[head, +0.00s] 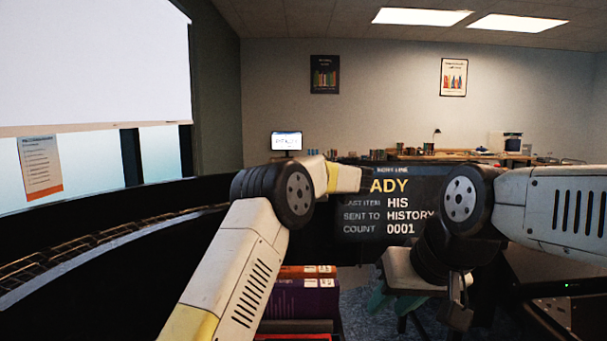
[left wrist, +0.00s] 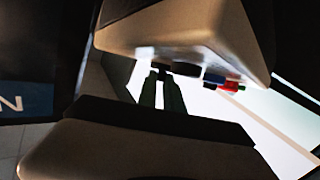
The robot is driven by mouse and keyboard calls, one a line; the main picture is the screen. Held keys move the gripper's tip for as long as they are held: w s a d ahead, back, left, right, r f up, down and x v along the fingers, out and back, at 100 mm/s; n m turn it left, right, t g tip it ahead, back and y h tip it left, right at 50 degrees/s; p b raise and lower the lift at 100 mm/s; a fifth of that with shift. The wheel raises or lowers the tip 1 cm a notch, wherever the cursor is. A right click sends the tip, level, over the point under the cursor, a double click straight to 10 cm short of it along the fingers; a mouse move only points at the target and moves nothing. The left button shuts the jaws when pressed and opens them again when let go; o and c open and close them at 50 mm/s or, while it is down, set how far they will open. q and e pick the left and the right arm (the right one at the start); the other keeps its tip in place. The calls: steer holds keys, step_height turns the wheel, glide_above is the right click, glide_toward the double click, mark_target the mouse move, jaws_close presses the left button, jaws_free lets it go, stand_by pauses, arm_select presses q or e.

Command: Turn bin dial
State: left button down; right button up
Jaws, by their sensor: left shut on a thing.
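In the left wrist view my left gripper (left wrist: 160,88) points its two dark fingers at the underside of a pale box-like housing (left wrist: 185,30). The fingers are shut on a small dark knob (left wrist: 180,68), which looks like the bin dial. Its marking is not visible. In the head view my left arm reaches forward, and its hand is hidden behind the forearm. My right gripper (head: 459,300) hangs at the lower right, away from the dial. Its fingers are too dark and overlapped to tell open from shut.
A dark screen (head: 385,215) reads "HIS", "HISTORY" and "0001". Several books, one purple (head: 300,299), are stacked below my left arm. A curved roller track (head: 100,240) runs along the left.

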arm_select(q)
steer(key=shift+f, duration=0.15)
steer(key=c, duration=1.5)
jaws_free()
steer(key=shift+d, duration=0.1)
steer(key=v, duration=0.7)
steer(key=shift+s+d, duration=0.15)
steer(key=shift+s, duration=0.15)
